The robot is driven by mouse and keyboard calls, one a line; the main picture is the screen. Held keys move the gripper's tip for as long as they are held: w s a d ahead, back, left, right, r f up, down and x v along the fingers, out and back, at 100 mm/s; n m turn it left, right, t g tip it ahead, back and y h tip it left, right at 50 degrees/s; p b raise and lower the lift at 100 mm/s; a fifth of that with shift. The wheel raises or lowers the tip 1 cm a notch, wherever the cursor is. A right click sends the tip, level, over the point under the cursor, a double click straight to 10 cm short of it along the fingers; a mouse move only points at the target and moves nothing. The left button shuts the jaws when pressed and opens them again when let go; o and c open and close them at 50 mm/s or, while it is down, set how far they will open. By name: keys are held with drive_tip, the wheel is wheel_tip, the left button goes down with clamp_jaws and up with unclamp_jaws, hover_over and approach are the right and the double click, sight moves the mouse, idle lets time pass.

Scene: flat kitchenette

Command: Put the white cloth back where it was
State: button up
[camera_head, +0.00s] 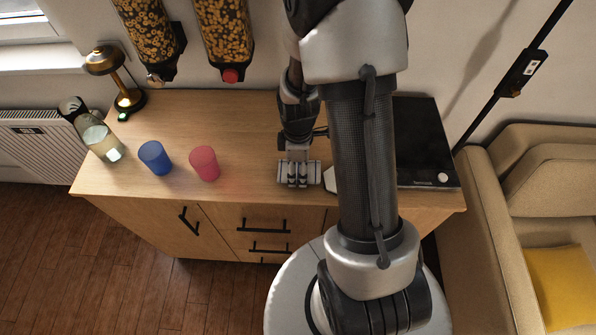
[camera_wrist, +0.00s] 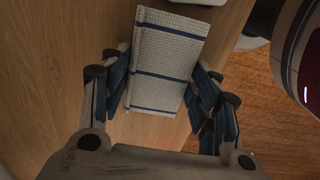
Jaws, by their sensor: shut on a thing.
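The white cloth (camera_wrist: 165,62) has thin blue stripes and looks folded flat. In the wrist view it lies between the two fingers of my gripper (camera_wrist: 160,95), which are shut on it. In the head view my gripper (camera_head: 299,174) is low over the wooden counter near its front edge, right of the pink cup. A small pale piece (camera_head: 330,180) shows beside the gripper there, partly behind my arm. I cannot tell whether the cloth touches the counter.
A pink cup (camera_head: 204,163), a blue cup (camera_head: 155,158) and a glass bottle (camera_head: 101,142) stand on the counter (camera_head: 240,125) to the left. A brass lamp (camera_head: 126,98) is at the back left. A black hob (camera_head: 420,145) lies to the right, partly behind my arm.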

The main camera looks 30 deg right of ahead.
drive_tip(key=shift+w+f, duration=0.1)
drive_tip(key=shift+f, duration=0.8)
drive_tip(key=shift+r, duration=0.1)
drive_tip(key=o, duration=0.5)
drive_tip(key=shift+f, duration=0.2)
drive_tip(key=o, duration=0.5)
